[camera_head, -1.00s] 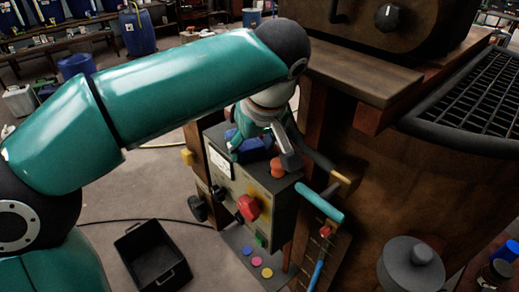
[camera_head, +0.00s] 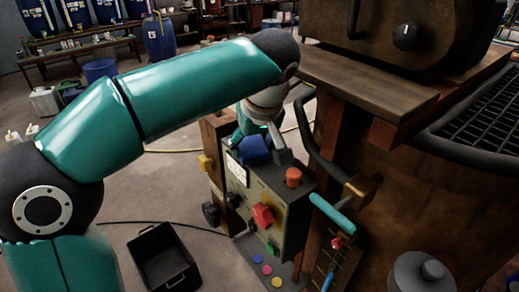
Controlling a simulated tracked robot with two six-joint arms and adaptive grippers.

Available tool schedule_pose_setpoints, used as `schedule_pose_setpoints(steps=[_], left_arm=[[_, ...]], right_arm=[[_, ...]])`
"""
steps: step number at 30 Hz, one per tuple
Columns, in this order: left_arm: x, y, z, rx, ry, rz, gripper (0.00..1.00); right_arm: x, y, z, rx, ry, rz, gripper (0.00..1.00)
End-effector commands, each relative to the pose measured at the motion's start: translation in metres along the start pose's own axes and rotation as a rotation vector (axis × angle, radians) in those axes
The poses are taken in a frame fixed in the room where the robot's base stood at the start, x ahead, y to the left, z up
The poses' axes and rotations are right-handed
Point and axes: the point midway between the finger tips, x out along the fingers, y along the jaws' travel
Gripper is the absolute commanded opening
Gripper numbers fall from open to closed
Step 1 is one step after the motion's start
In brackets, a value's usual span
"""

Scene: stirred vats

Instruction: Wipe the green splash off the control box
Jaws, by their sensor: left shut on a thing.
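The grey control box (camera_head: 293,239) stands right of centre, against a rusty brown frame. Its front has a red knob (camera_head: 262,215), a white label (camera_head: 237,170) and a small green button (camera_head: 271,249); an orange button (camera_head: 293,177) is on top. My left gripper (camera_head: 262,150) is over the far left part of the box top, shut on a blue block (camera_head: 254,150). The block is at the top surface; I cannot tell whether it touches. I cannot make out a green splash; the gripper and block hide part of the top. My right gripper is not in view.
A large brown vat (camera_head: 430,215) fills the right side, with a black bent pipe (camera_head: 318,145) and a teal handle (camera_head: 332,214) close to the box. A black crate (camera_head: 164,258) is on the floor at lower left. Free floor lies left of the box.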

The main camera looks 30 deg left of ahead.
Motion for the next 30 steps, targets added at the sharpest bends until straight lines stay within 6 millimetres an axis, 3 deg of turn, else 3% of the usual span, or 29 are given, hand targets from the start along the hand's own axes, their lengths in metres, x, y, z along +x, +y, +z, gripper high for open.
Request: schedule_pose_setpoints(steps=[1, 6, 17, 26, 30], left_arm=[[0.002, -0.003, -0.010, -0.012, 0.012, 0.000, 0.18], [0.009, -0.006, -0.018, -0.006, 0.007, -0.004, 0.16], [0.012, -0.006, -0.018, 0.003, 0.000, -0.010, 0.16], [-0.013, -0.006, -0.028, 0.002, 0.000, -0.008, 0.16], [-0.022, -0.005, -0.032, 0.000, 0.002, -0.005, 0.16]], right_arm=[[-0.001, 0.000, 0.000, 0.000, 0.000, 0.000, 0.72], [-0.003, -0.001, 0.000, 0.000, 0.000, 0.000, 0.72], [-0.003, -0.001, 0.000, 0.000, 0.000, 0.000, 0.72], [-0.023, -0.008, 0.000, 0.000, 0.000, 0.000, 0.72], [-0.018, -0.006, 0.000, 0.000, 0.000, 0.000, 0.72]])
